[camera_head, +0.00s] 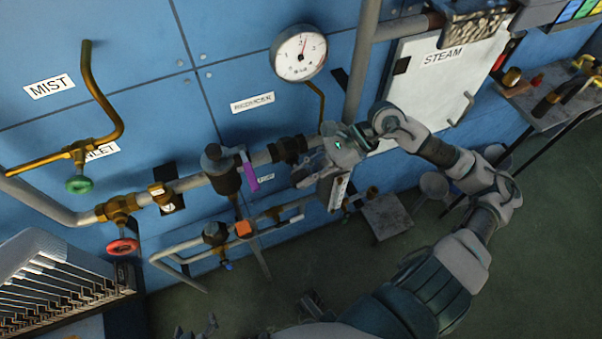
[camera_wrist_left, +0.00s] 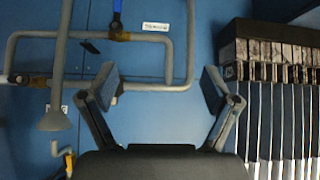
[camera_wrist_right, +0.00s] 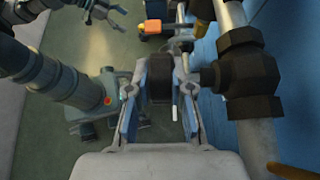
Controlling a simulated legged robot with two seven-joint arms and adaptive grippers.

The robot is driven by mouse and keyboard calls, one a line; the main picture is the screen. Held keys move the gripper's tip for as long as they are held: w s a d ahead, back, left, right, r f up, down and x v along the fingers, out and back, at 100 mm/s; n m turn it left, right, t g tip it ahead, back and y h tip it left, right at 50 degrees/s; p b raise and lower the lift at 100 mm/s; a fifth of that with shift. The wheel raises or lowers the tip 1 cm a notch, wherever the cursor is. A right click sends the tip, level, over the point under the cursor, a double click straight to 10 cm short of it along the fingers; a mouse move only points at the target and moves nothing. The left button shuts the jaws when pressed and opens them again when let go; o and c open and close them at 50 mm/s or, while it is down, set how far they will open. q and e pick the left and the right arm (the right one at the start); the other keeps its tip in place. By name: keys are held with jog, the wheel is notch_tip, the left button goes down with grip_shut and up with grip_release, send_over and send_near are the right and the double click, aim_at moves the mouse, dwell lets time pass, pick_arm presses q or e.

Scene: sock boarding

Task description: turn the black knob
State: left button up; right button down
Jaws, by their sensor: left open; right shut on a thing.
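The black knob (camera_wrist_right: 160,78) is a dark, ribbed cylinder. In the right wrist view it sits between the two fingers of my right gripper (camera_wrist_right: 161,92), which is shut on it. In the head view my right gripper (camera_head: 306,176) is at the pipework below the REDUCER label, and its fingers and hand hide the knob. My left gripper (camera_wrist_left: 160,78) is open and empty, facing the blue wall and thin grey pipes in the left wrist view. In the head view only its tips (camera_head: 196,330) show at the bottom edge.
A thick grey pipe (camera_wrist_right: 232,20) with a black fitting (camera_wrist_right: 250,72) runs close beside my right gripper. A purple lever (camera_head: 251,178), a red handwheel (camera_head: 122,247) and a green handwheel (camera_head: 79,185) are further left. A grey slatted unit (camera_head: 60,280) stands at lower left.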

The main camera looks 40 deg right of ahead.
pick_arm(q)
jog(key=shift+w+d+r+t, duration=0.2)
jog(key=shift+w+r+t, duration=0.15)
jog(key=shift+w, duration=0.15)
jog(key=shift+w+d+r+t, duration=0.15)
jog(key=shift+w+r+t, duration=0.05)
jog(key=shift+w+t, duration=0.2)
pick_arm(e)
jog(key=shift+d+f, duration=0.1)
jog(key=shift+f, duration=0.15)
jog(key=c, duration=1.2)
grip_release()
jog(key=shift+o, duration=0.8)
jog(key=shift+d, duration=0.1)
pick_arm(q)
jog(key=shift+w+d, duration=0.1)
jog(key=shift+d, duration=0.15)
pick_arm(e)
jog(key=shift+d+y, duration=0.15)
jog(key=shift+y, duration=0.15)
